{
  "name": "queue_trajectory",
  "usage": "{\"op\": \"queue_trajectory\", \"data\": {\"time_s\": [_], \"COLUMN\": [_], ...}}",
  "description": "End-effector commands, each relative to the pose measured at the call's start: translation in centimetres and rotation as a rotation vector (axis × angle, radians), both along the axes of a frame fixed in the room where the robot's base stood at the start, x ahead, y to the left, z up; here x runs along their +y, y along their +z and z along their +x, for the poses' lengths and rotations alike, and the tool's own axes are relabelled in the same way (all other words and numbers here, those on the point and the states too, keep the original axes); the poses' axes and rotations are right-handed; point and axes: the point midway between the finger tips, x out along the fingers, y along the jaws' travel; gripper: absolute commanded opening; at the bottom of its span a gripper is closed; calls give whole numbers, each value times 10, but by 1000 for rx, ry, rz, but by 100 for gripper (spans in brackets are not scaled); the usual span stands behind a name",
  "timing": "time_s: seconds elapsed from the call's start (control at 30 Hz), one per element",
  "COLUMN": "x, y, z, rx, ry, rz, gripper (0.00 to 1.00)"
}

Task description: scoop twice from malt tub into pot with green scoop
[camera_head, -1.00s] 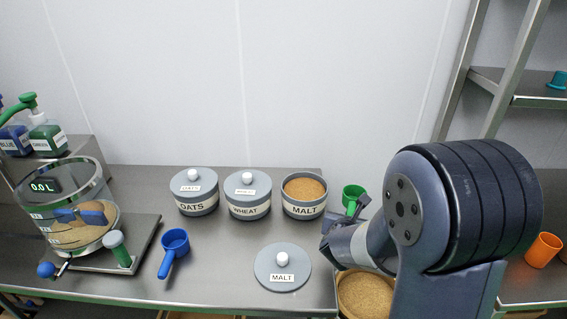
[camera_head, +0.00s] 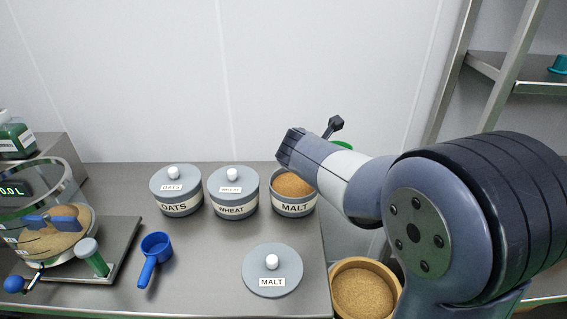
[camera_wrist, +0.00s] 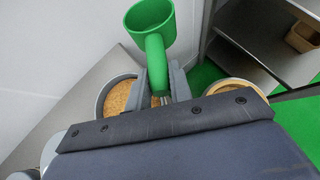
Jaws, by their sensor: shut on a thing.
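The green scoop (camera_wrist: 150,25) is held up in my gripper (camera_wrist: 160,92), which is shut on its handle. The part of the scoop's inside that shows is bare green. In the head view only a sliver of the scoop (camera_head: 343,145) shows behind my wrist. The open malt tub (camera_head: 295,208), full of brown grain, stands below and left of the scoop, partly covered by my arm. It also shows in the wrist view (camera_wrist: 101,100). The clear pot (camera_head: 70,190), with brown contents and a 0.0 L display, stands at the far left.
Lidded oats (camera_head: 178,208) and wheat (camera_head: 233,210) tubs stand left of the malt. The malt lid (camera_head: 258,285) and a blue scoop (camera_head: 155,246) lie in front. A round grain bin (camera_head: 363,262) stands beyond the counter's right edge. Shelving (camera_head: 520,75) is at right.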

Motion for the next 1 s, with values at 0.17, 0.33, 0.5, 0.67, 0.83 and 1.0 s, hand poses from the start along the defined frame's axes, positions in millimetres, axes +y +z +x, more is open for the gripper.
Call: {"op": "queue_trajectory", "data": {"time_s": [0.17, 0.33, 0.5, 0.67, 0.83, 1.0], "x": [61, 95, 106, 105, 104, 103], "y": [22, 32, 35, 30, 18, 3], "z": [-19, -33, -38, -37, -35, -34], "rx": [78, 122, 146, 194, 280, 372], "ry": [55, 135, 164, 162, 160, 157], "rz": [48, 61, 68, 88, 130, 174], "gripper": [0, 0, 0, 0, 0, 0]}}
